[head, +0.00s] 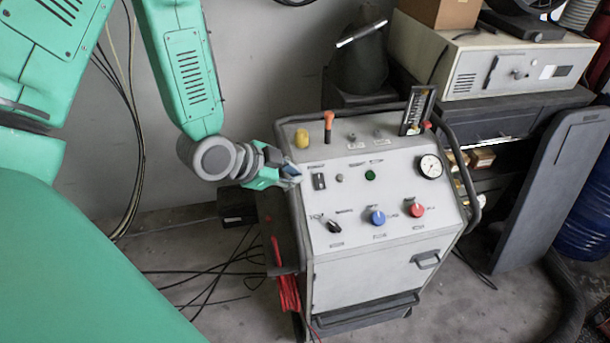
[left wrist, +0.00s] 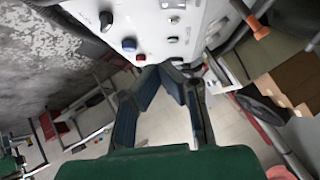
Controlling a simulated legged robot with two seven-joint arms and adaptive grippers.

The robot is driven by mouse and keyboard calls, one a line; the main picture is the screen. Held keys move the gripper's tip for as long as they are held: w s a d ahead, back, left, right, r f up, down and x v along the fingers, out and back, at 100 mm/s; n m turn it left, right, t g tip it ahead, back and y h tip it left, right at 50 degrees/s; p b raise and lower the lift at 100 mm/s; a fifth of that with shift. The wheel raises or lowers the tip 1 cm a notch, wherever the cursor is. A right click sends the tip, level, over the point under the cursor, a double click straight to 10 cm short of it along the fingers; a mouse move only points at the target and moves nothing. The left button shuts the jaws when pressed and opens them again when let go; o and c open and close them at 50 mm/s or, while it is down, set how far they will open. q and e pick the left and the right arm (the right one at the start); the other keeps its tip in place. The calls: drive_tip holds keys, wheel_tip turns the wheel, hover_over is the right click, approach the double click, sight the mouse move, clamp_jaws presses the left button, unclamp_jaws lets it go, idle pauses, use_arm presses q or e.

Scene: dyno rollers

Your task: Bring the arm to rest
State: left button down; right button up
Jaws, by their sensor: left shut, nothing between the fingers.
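My left arm comes in from the upper left of the head view. Its gripper (head: 289,175) is shut and empty at the left edge of the grey control cart (head: 340,275), beside the sloped panel's upper left part. I cannot tell whether it touches the cart. In the left wrist view the fingers (left wrist: 166,66) meet at their tips below the panel (left wrist: 160,30), with nothing between them. The panel carries a black switch (head: 319,181), a green button (head: 370,175), a blue knob (head: 377,217), a red knob (head: 417,210) and a gauge (head: 430,166). My right gripper is out of view.
An orange-topped lever (head: 328,119) and a yellow knob (head: 301,138) stand on the cart's top. Red cable (head: 288,291) hangs on its left side, and black cables (head: 205,280) lie on the floor. A bench with a beige instrument (head: 500,68) stands behind right.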

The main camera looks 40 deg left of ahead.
use_arm(q)
drive_tip(key=s+d+f+n+g+y+b, duration=0.1)
drive_tip(key=s+f+n+g+b, duration=0.2)
drive_tip(key=s+f, duration=0.4)
drive_tip(key=s+d+f+n+g+y+b, duration=0.1)
drive_tip(key=s+f+b, duration=0.5)
drive_tip(key=f, duration=0.8)
drive_tip(key=s+d+f+n+g+y+b, duration=0.1)
drive_tip(key=s+d+f+n+g+b, duration=0.2)
drive_tip(key=s+f, duration=0.6)
drive_tip(key=shift+s+f+n+g+b, duration=0.2)
drive_tip(key=shift+f+n+g+b, duration=0.6)
drive_tip(key=shift+n, duration=0.4)
drive_tip(key=shift+a, duration=0.3)
drive_tip(key=shift+d, duration=0.15)
